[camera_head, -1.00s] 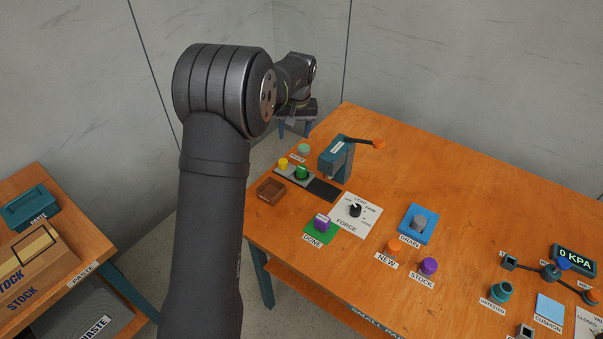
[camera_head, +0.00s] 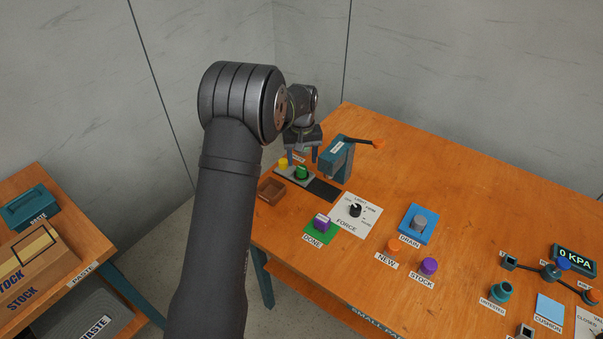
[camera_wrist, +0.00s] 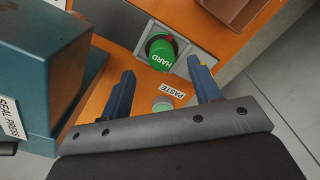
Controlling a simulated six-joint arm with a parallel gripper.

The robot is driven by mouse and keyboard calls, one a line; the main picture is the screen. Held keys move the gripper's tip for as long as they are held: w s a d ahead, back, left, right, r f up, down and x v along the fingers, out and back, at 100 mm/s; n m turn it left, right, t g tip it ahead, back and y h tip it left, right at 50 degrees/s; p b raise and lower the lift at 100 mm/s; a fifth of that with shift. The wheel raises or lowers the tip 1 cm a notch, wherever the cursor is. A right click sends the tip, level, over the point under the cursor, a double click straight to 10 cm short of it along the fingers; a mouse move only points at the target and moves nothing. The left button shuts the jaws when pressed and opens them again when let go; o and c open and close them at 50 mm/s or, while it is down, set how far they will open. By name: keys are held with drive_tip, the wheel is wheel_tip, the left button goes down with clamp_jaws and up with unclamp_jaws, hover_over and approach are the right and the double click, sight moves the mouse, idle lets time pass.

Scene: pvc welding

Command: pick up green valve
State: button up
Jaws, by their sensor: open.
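The green valve (camera_head: 302,172) is a small green cylinder on a grey plate near the table's far left edge. In the wrist view the green valve (camera_wrist: 161,52) shows the word HARD and sits in a dark round seat. My gripper (camera_head: 303,155) hangs just behind it, over the far left end of the table. In the wrist view the two blue fingers of my gripper (camera_wrist: 161,70) are apart and empty. The valve lies ahead of the gap between the fingertips, and I see no contact.
The teal seal press (camera_head: 338,160) stands close on the right. A yellow cylinder (camera_head: 283,162) shares the grey plate. A brown tray (camera_head: 271,190) lies in front. A pale green paste pot (camera_wrist: 162,105) sits below the fingers.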

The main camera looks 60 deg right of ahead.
sight(301, 168)
drive_tip(key=shift+w+f, duration=0.15)
drive_tip(key=shift+f, duration=2.5)
drive_tip(key=c, duration=1.1)
drive_tip(key=shift+o, duration=0.2)
